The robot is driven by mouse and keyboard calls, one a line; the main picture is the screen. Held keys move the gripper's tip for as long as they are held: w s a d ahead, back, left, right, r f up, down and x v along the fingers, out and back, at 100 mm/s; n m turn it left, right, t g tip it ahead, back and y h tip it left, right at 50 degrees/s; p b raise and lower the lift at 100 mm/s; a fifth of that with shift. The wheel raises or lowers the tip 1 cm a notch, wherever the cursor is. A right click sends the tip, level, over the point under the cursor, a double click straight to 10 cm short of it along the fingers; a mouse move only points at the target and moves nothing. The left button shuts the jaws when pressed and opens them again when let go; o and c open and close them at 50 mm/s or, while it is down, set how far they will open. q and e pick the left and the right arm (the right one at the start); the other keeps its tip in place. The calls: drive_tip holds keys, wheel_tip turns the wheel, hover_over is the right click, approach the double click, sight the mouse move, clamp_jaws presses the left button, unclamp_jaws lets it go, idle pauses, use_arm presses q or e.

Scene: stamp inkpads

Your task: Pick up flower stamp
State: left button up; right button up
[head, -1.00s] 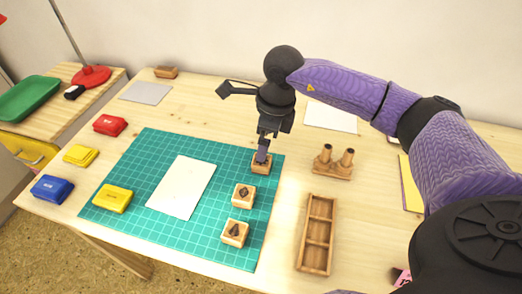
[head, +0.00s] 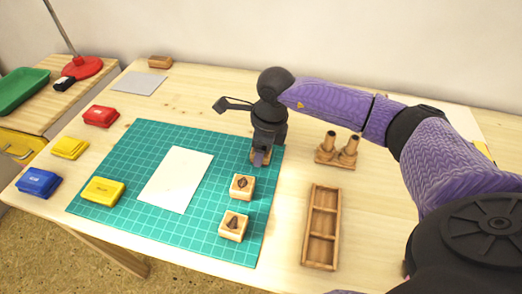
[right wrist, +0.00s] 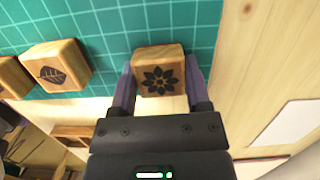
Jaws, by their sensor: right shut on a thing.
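The flower stamp (right wrist: 160,78) is a small wooden block with a dark flower on its top face. In the right wrist view it sits between the two fingers of my right gripper (right wrist: 161,88), which is shut on it. In the head view my right gripper (head: 259,160) points down over the stamp (head: 266,160) at the right side of the green mat (head: 150,145) and hides most of it. I cannot tell whether the stamp touches the mat. My left gripper is not in view.
A leaf stamp (head: 242,186) and another stamp (head: 233,226) stand nearer on the mat, beside white paper (head: 176,180). A wooden tray (head: 320,268) lies right. A two-post wooden piece (head: 337,150) stands behind it. Red (head: 101,116), yellow (head: 70,148) and blue (head: 39,183) inkpads lie left.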

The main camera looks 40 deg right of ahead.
drive_tip(key=c, duration=0.4)
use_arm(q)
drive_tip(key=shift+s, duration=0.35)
use_arm(e)
wheel_tip(320, 180, up, 9)
drive_tip(key=p, duration=0.4)
drive_tip(key=shift+r, duration=0.5)
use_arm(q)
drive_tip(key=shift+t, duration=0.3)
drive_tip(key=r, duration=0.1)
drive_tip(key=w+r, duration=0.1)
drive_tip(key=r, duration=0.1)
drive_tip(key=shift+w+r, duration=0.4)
